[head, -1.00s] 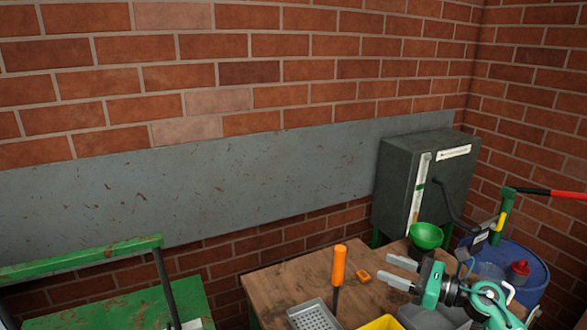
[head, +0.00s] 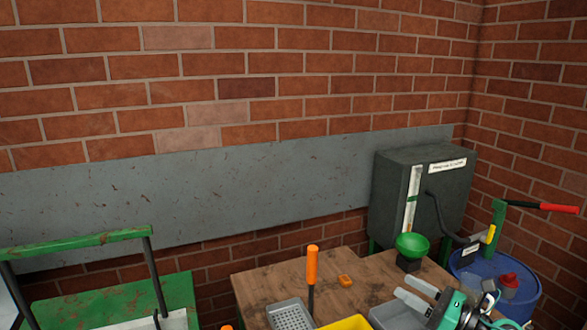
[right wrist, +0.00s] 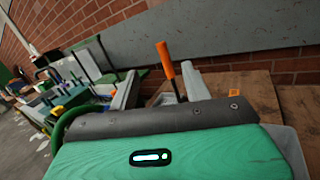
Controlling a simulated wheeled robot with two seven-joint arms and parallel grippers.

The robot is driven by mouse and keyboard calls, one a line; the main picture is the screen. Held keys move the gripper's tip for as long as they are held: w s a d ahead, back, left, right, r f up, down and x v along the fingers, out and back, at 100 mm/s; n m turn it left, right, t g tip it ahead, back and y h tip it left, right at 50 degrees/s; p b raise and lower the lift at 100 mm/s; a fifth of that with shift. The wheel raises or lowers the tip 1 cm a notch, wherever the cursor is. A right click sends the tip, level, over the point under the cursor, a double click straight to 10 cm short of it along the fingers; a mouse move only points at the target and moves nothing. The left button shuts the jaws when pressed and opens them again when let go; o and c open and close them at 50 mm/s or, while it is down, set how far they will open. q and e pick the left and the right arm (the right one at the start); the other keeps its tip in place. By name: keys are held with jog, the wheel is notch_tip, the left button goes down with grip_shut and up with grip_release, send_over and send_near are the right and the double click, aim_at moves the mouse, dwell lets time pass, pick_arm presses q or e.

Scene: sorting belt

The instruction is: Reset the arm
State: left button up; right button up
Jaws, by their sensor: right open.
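My right gripper (head: 403,285) shows at the lower right of the head view. Its two pale grey fingers are apart with nothing between them, above the right part of the wooden table (head: 260,287). In the right wrist view its fingers (right wrist: 160,72) also stand apart, beyond the green gripper body (right wrist: 165,158). A tool with an upright orange handle (head: 312,265) is on the table to the left of the gripper; it also shows in the right wrist view (right wrist: 165,60). My left gripper is not in view.
A grey perforated tray (head: 290,315), a yellow bin (head: 347,323), a grey bin (head: 393,318) and a small orange block (head: 345,281) are on the table. A blue barrel (head: 520,300) is at right, a green frame (head: 85,242) at left.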

jog(key=s+d+f+m+h, duration=0.2)
jog(key=s+f+m+h, duration=0.6)
jog(key=m, duration=1)
jog(key=s+d+f+m+h, duration=0.2)
jog(key=s+f+m+h, duration=0.6)
jog(key=m, duration=0.9)
jog(key=s+a+f+m+g+y, duration=0.1)
jog(key=s+a+f+m+g, duration=0.15)
jog(key=s, duration=0.35)
jog(key=s+a+f+m+g, duration=0.2)
jog(key=s+f+g, duration=0.15)
jog(key=s, duration=0.25)
jog(key=s+a+f+m+g+y, duration=0.1)
jog(key=s+a+f+m+g, duration=0.1)
jog(key=s+a+m+g, duration=0.3)
notch_tip(320, 180, down, 31)
jog(key=s+d+n, duration=0.2)
jog(key=n, duration=0.1)
jog(key=s+d+f, duration=0.2)
jog(key=s+f, duration=0.7)
jog(key=s+d+f+g, duration=0.1)
jog(key=s+f, duration=0.9)
jog(key=shift+d, duration=0.35)
